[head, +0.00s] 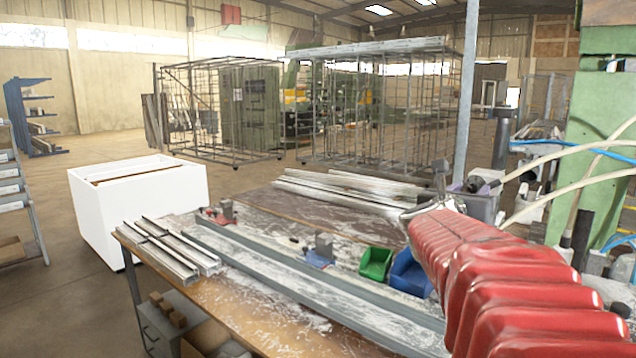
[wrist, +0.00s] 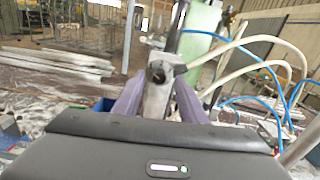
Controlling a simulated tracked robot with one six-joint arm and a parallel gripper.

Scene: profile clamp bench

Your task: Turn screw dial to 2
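The wrist view shows the two purple-grey fingers of my gripper (wrist: 158,82) standing apart. A grey metal machine part (wrist: 157,97) with a dark round knob (wrist: 156,72) shows in the gap between them, in line with the fingers. I cannot tell whether the fingers touch it. No dial numbers are legible, and I cannot tell whether this knob is the screw dial. In the head view my red arm reaches in from the right and hides most of my gripper.
A workbench (head: 268,304) carries long metal profiles (head: 310,283), a green bin (head: 376,263) and a blue bin (head: 408,273). A green machine column (head: 598,130) stands at right. Pale hoses (head: 560,152) and a blue hose (head: 575,146) hang near my arm. A white box (head: 140,205) stands at left.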

